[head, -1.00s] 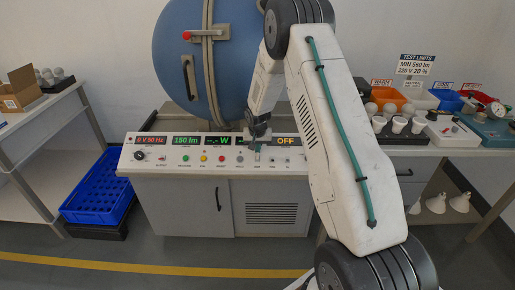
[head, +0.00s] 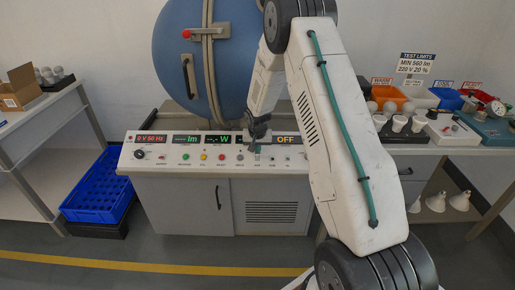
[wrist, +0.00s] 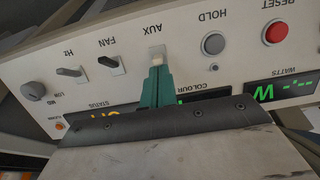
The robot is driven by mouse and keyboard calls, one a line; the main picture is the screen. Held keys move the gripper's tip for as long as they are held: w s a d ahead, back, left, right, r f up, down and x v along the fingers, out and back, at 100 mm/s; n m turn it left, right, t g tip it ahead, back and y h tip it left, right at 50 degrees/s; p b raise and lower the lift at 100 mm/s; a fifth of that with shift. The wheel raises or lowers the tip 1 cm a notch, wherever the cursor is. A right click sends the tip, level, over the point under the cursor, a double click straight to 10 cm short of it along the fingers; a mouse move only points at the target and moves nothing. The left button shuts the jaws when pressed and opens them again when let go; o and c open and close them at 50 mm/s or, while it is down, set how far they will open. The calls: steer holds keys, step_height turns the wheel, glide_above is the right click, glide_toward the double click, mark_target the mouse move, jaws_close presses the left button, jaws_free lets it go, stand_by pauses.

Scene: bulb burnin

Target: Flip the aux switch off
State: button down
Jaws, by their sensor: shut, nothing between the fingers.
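The aux switch (wrist: 157,53) is a small pale toggle on a plate under the label AUX, seen upside down in the wrist view. My gripper (wrist: 156,75) has green fingers closed together, with the tips right at the switch plate. I cannot tell whether they touch the toggle. In the head view my gripper (head: 256,145) is at the sloped control panel (head: 130,160), below the displays, and hides the aux switch there. The STATUS display (head: 286,140) reads OFF in amber.
The fan switch (wrist: 108,63) and Hz switch (wrist: 70,72) sit beside the aux switch on one side. The grey HOLD button (wrist: 213,43) and red RESET button (wrist: 274,32) are on the other. A blue sphere (head: 180,60) stands behind the panel.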

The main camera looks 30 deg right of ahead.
steer(key=shift+s+a, duration=0.15)
steer(key=shift+s, duration=0.05)
steer(key=shift+s+a+r, duration=0.15)
steer(key=shift+s+a, duration=0.25)
steer(key=shift+s, duration=0.2)
